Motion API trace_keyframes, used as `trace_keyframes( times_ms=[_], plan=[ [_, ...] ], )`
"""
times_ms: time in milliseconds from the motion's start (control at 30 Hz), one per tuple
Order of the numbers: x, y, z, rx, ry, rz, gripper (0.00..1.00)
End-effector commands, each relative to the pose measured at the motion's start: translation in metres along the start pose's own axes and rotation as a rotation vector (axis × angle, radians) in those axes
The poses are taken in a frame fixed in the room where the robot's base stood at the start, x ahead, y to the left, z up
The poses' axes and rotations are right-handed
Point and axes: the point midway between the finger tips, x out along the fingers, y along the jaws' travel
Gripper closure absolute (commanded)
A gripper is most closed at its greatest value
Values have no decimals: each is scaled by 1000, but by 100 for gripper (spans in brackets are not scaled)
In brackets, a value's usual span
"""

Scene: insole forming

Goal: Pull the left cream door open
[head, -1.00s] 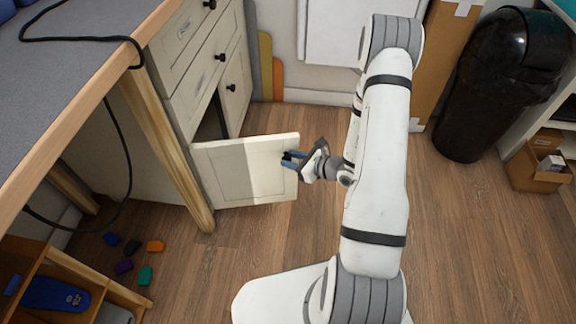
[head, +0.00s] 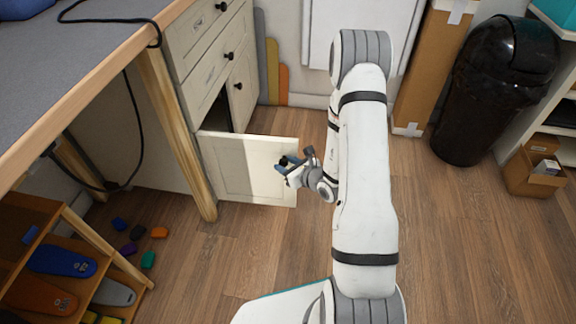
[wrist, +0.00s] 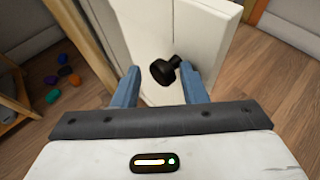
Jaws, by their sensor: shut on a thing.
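The left cream door (head: 245,168) of the cabinet stands swung well out from the cabinet front, with a dark opening behind it. Its cream panel also shows in the wrist view (wrist: 145,35), with a black round knob (wrist: 163,71) near its free edge. My gripper (head: 284,166) is at the door's outer edge. In the wrist view its two blue fingers (wrist: 162,82) stand on either side of the knob, shut on it. The knob is mostly hidden by the gripper in the head view.
The right cream door (head: 243,90) is closed below the drawers (head: 205,55). A wooden table leg (head: 180,140) stands close to the hinge side. Several coloured blocks (head: 138,232) lie on the floor, near a wooden shelf (head: 75,225). The floor right of the door is clear.

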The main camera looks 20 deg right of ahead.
Motion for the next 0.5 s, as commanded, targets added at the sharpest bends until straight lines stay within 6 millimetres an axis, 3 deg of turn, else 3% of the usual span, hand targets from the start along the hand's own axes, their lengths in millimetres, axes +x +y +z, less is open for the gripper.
trace_keyframes(
  times_ms=[33, 67, 100, 200, 500],
  plan=[
    [6, 17, 2, -24, -5, 52, 100],
    [6, 17, 2, -24, -6, 52, 100],
    [6, 17, 2, -24, -6, 51, 59],
    [6, 16, 2, -24, -6, 51, 47],
    [6, 17, 2, -22, -3, 51, 45]
  ],
)
